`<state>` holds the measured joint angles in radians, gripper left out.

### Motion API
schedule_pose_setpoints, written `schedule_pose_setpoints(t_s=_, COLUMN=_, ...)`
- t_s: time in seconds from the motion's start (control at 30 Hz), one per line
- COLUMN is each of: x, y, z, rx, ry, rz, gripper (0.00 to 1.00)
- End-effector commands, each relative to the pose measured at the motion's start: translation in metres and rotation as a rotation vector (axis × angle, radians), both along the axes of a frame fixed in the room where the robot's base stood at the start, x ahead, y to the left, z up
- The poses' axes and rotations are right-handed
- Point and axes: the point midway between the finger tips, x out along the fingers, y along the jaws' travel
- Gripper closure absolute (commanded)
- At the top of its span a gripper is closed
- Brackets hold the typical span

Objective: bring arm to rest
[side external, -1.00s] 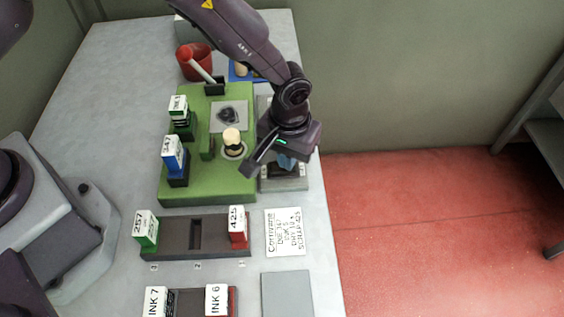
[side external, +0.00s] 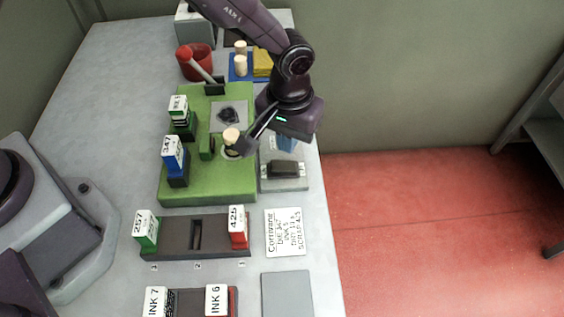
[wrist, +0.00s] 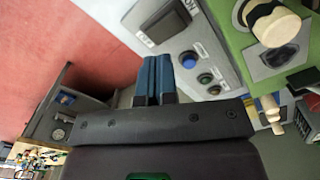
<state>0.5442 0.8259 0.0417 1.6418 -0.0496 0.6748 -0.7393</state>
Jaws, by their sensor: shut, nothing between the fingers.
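My gripper (side external: 287,144) hangs over the grey panel (side external: 297,183) at the right edge of the green board, in the side external view. Its blue fingers are together and empty. In the wrist view the blue fingers (wrist: 155,78) are side by side and point at the grey panel (wrist: 207,60), apart from its buttons. A cork-topped stopper (side external: 231,136) stands on the green board (side external: 215,190), just left of my wrist. The stopper also shows in the wrist view (wrist: 277,25).
On the board are the blue 347 block (side external: 173,152) and a green-labelled block (side external: 179,110). A rack (side external: 180,238) holds the 257 and 425 blocks. A red cup (side external: 195,60) and blue tray (side external: 238,74) are behind. A written card (side external: 285,232) lies in front.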

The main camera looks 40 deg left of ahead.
Motion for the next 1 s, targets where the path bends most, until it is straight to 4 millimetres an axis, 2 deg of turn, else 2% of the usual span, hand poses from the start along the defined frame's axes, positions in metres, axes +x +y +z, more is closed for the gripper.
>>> schedule_pose_setpoints(t_s=0.2, x=0.0, y=0.0, z=0.014, rx=0.0, ry=0.0, rz=0.0, gripper=1.0)
schedule_pose_setpoints(t_s=0.67, x=-0.001, y=0.001, z=0.015, rx=0.004, ry=0.005, rz=-0.047, gripper=1.0)
schedule_pose_setpoints(t_s=0.77, x=-0.018, y=0.01, z=0.008, rx=0.03, ry=0.06, rz=-0.144, gripper=1.0)
schedule_pose_setpoints(t_s=0.8, x=-0.027, y=0.016, z=0.014, rx=0.036, ry=0.079, rz=-0.194, gripper=1.0)
schedule_pose_setpoints(t_s=1.0, x=-0.048, y=0.049, z=0.065, rx=0.02, ry=0.077, rz=-0.319, gripper=1.0)
